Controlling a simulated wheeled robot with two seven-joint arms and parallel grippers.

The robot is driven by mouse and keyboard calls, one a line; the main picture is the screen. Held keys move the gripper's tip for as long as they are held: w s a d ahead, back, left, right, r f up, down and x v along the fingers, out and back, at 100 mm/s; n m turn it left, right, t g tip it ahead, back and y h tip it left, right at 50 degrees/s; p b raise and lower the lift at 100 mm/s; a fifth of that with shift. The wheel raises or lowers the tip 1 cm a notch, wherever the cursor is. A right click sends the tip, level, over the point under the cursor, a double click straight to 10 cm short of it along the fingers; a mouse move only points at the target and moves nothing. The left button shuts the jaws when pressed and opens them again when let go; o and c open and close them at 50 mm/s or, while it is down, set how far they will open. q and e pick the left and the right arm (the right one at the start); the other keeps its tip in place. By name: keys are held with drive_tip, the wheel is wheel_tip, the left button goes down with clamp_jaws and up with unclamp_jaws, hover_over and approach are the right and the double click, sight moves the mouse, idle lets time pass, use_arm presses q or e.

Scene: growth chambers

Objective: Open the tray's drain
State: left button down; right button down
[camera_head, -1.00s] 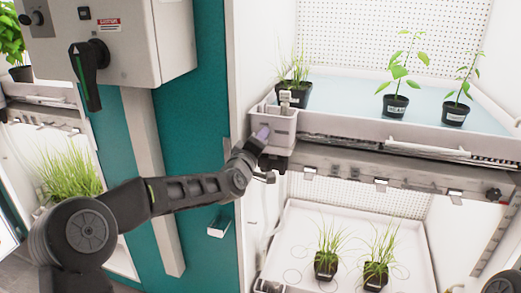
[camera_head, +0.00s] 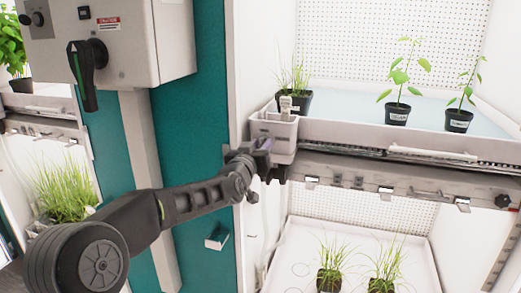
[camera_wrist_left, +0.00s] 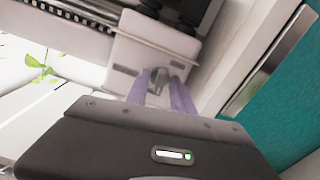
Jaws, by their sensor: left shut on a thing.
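The upper tray (camera_head: 350,133) is white, with pale blue water or lining in it, and stands on a metal shelf. A small light box (camera_head: 273,130) sits at its front left corner. My left gripper (camera_head: 265,147) is at the face of this box. In the left wrist view its two purple fingers (camera_wrist_left: 162,92) are around a small grey drain handle (camera_wrist_left: 158,80) on a white panel, shut on it. The handle is hidden behind the gripper in the head view, and its turn angle is hard to tell. My right gripper is not in view.
Potted plants (camera_head: 397,115) stand in the upper tray. A lower tray (camera_head: 305,235) with grassy pots lies below. A control box with a black rotary handle (camera_head: 82,75) hangs on the left, above my arm. A teal wall (camera_head: 205,120) stands beside the chamber.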

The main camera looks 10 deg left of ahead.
use_arm(q)
drive_tip(key=shift+m, duration=0.9)
drive_tip(key=c, duration=1.5)
unclamp_jaws()
drive_tip(key=s, duration=0.2)
drive_tip(key=s+b, duration=0.1)
drive_tip(key=s, duration=0.2)
drive_tip(key=s+b, duration=0.1)
drive_tip(key=s, duration=0.1)
drive_tip(key=shift+s+a, duration=0.25)
drive_tip(key=shift+s, duration=0.1)
